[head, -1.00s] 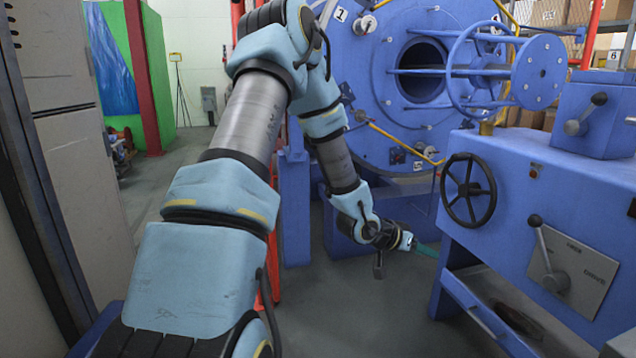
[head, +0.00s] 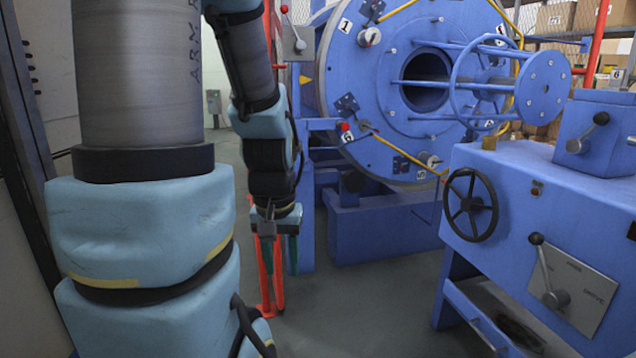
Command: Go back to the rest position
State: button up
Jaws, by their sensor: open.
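My gripper (head: 275,258) hangs below my forearm at the left of centre in the head view, pointing down. The upper part of my arm is raised and fills the left of the picture.
The blue strander drum (head: 392,90) with its round opening stands behind, to the right of my gripper. A blue control cabinet (head: 530,215) with a black handwheel (head: 470,205) and levers is at the right. Grey floor (head: 370,300) lies clear between.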

notch_tip(320, 180, up, 25)
jog(key=p, duration=2.3)
